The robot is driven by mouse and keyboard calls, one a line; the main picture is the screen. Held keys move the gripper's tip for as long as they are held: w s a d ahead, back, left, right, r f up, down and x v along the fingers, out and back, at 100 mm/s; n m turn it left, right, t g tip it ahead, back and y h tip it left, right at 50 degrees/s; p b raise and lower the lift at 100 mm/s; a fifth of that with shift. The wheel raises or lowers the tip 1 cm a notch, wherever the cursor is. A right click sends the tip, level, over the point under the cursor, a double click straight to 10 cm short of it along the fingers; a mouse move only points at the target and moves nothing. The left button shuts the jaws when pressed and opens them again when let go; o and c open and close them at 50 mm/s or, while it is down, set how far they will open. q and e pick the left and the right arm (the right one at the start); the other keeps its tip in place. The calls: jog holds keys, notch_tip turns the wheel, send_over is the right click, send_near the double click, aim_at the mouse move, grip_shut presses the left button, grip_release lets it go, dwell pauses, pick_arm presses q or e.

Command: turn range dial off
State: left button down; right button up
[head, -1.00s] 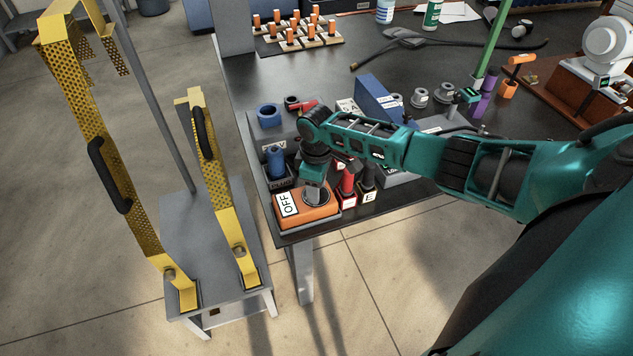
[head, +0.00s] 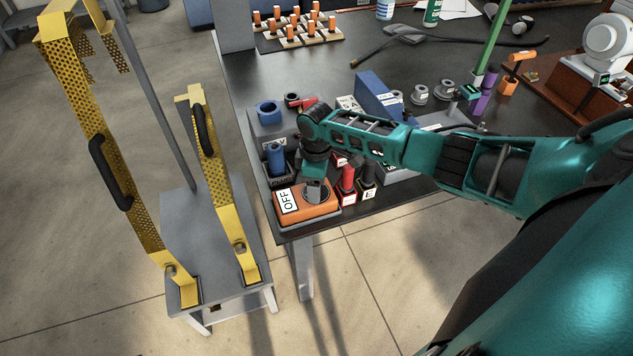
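The orange dial box (head: 322,210) sits at the near left corner of the dark table. It has a white label reading OFF (head: 287,201) on its left part. A grey round dial (head: 314,195) is on its top, partly hidden by my gripper. My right gripper (head: 314,182) comes down from above, right at the dial, with its fingers pointing down. The fingers are small and partly hidden, so I cannot tell whether they are closed on the knob. The dial's pointing direction is not clear. My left gripper is not in view.
Close behind the box stand a blue cylinder (head: 276,158) in a dark holder and red (head: 347,180) and black (head: 368,175) handled pieces. A blue block (head: 376,100) is farther back. Yellow perforated posts (head: 222,195) stand on a grey stand to the left.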

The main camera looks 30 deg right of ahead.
jog(key=shift+o, duration=0.7)
jog(key=shift+r, duration=0.35)
notch_tip(320, 180, up, 12)
jog(key=p, duration=0.1)
jog(key=shift+p, duration=0.35)
jog(key=shift+a, duration=0.1)
